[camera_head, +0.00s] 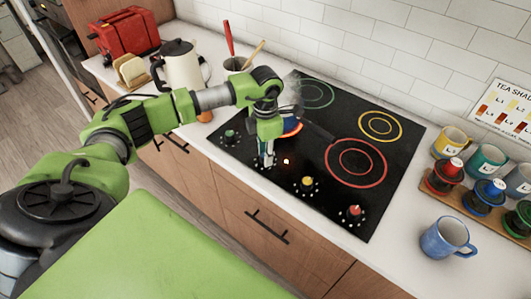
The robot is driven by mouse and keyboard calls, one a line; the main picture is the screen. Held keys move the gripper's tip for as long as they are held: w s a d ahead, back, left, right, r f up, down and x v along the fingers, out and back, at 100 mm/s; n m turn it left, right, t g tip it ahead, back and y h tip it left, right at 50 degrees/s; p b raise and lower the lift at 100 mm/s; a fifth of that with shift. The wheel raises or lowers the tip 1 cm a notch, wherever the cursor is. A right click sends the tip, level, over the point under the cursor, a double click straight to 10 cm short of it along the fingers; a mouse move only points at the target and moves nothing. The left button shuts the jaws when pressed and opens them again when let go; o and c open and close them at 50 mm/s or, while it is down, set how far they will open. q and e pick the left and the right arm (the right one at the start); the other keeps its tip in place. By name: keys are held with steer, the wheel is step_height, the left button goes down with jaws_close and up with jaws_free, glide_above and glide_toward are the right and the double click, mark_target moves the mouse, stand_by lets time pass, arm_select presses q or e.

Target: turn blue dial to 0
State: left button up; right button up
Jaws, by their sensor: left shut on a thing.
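The black cooktop (322,205) has a row of colored dials along its front edge. My left gripper (266,160) points down onto the spot in that row between the green dial (230,134) and the yellow dial (307,183). It is shut there, and the blue dial is hidden beneath its fingers, so its setting cannot be read. Part of a blue burner ring (293,127) shows behind the gripper. My right gripper is out of view.
The red dial (354,211) is at the right of the row. A kettle (182,68), a utensil cup (235,67) and a red toaster (124,44) stand at the back left. A blue mug (446,238) and a rack of cups and colored-lid jars are at the right.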

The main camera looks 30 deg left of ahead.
arm_select(q)
steer(key=n+b, duration=0.1)
steer(key=n, duration=0.1)
steer(key=shift+f+n+b, duration=0.1)
steer(key=shift+n+b, duration=0.2)
steer(key=shift+n, duration=0.1)
steer(key=n+b, duration=0.1)
steer(key=n, duration=0.1)
steer(key=shift+n, duration=0.4)
steer(key=n+b, duration=0.1)
steer(key=n, duration=0.2)
steer(key=shift+n, duration=0.4)
steer(key=n+b, duration=0.1)
steer(key=n, duration=0.2)
steer(key=shift+n, duration=0.3)
steer(key=n, duration=0.5)
steer(key=shift+w+b, duration=0.1)
steer(key=shift+b, duration=0.3)
steer(key=n, duration=0.5)
steer(key=shift+r+n, duration=0.2)
steer(key=shift+n, duration=0.2)
